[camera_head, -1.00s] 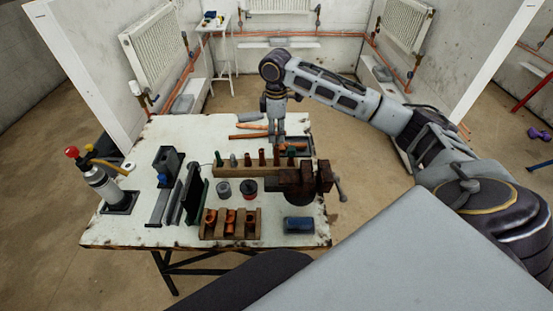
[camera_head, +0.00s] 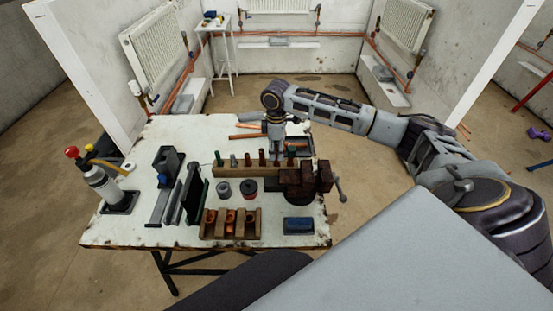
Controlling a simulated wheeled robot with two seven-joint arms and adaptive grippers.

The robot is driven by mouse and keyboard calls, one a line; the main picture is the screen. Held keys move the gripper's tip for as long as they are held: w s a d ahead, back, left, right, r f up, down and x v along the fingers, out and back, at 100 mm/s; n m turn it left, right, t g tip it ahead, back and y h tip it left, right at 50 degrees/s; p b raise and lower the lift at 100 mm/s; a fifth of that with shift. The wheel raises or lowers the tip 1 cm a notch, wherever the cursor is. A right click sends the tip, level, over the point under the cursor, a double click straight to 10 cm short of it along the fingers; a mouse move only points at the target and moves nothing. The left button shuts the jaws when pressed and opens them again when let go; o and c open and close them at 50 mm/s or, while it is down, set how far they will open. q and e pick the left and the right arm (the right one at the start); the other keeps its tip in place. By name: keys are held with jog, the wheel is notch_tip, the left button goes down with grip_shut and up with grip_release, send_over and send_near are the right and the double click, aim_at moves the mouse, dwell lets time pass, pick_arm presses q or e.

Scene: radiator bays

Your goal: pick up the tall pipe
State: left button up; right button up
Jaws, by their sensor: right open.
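A wooden rack (camera_head: 250,172) on the workbench holds a row of short upright pieces, some copper and some green. A copper pipe (camera_head: 262,157) stands upright in it, among the taller pieces. Another upright copper piece (camera_head: 277,161) is just right of it and partly hidden by my gripper. I cannot tell for certain which is the tall pipe. My right gripper (camera_head: 276,151) points down over the right half of the rack, close to these pieces. It is open; its fingers are small and I see no pipe held in it. My left gripper is not in view.
A dark vise (camera_head: 303,183) stands right of the rack. Loose copper pipes (camera_head: 247,136) lie behind it, beside a dark tray (camera_head: 300,146). A wooden block with copper fittings (camera_head: 230,223) and two small tins are in front. A gas torch (camera_head: 96,178) stands at the left.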

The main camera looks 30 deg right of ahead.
jog(key=shift+f, duration=0.1)
jog(key=shift+w+d+f, duration=0.1)
jog(key=shift+f, duration=2.4)
jog(key=shift+c, duration=0.2)
grip_shut()
